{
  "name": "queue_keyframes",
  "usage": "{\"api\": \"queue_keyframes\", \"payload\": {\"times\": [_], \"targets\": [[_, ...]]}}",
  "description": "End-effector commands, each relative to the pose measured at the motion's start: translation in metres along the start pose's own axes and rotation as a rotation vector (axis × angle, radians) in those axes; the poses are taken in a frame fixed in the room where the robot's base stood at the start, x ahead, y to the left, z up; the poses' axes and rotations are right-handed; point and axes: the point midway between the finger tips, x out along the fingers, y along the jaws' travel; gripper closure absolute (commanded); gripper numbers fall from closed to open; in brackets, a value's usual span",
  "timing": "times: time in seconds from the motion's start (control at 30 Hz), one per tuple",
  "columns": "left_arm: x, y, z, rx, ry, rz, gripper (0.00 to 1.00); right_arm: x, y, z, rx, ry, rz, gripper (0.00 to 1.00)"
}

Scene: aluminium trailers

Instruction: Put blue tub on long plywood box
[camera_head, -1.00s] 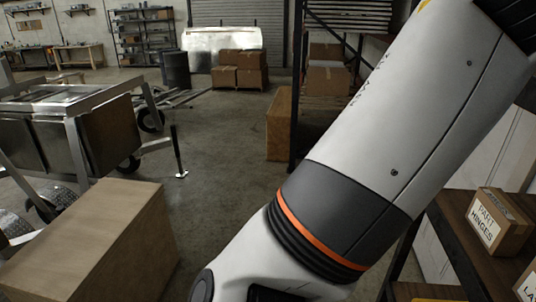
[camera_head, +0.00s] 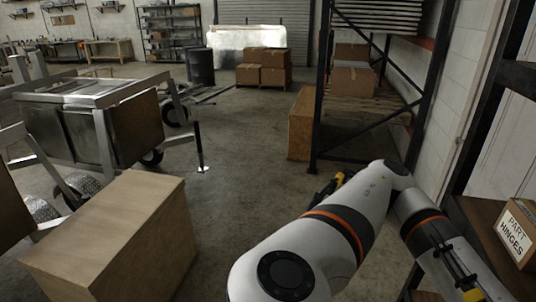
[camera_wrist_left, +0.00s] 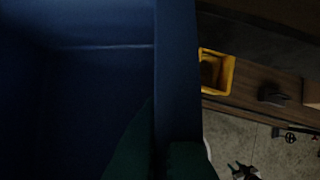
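The blue tub (camera_wrist_left: 80,90) fills the left half of the left wrist view. My left gripper (camera_wrist_left: 155,155) shows at the bottom of that view as dark fingers on either side of the tub's wall, one inside and one outside, closed on it. The tub does not show in the head view. A long plywood box (camera_head: 110,240) stands at the lower left of the head view, its top bare. No gripper can be made out for certain in the head view, where one of my arms fills the lower middle and right.
A metal trailer frame (camera_head: 85,90) stands behind the plywood box. A black rack (camera_head: 318,90) and a shelf with a carton (camera_head: 516,232) are on the right. Open floor (camera_head: 235,170) lies in the middle. A yellow bin (camera_wrist_left: 217,72) sits on a wooden shelf.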

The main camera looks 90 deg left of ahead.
Motion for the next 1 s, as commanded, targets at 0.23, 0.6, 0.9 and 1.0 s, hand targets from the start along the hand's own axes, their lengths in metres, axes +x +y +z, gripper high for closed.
{"api": "queue_keyframes", "payload": {"times": [0.23, 0.6, 0.9, 1.0], "targets": [[0.077, 0.031, -0.023, -0.035, 0.002, 0.017, 1.0, 0.0, 0.002, 0.001, 0.001, -0.002, 0.003, 0.64], [0.11, 0.03, -0.031, -0.028, -0.011, -0.002, 1.0, 0.0, 0.002, 0.002, 0.001, -0.003, 0.003, 0.64], [0.109, 0.029, -0.029, -0.028, -0.015, -0.005, 1.0, 0.0, 0.002, 0.002, 0.001, -0.003, 0.002, 0.64], [0.109, 0.034, -0.03, -0.037, -0.01, 0.003, 1.0, 0.0, 0.002, 0.002, 0.001, -0.003, 0.002, 0.64]]}}
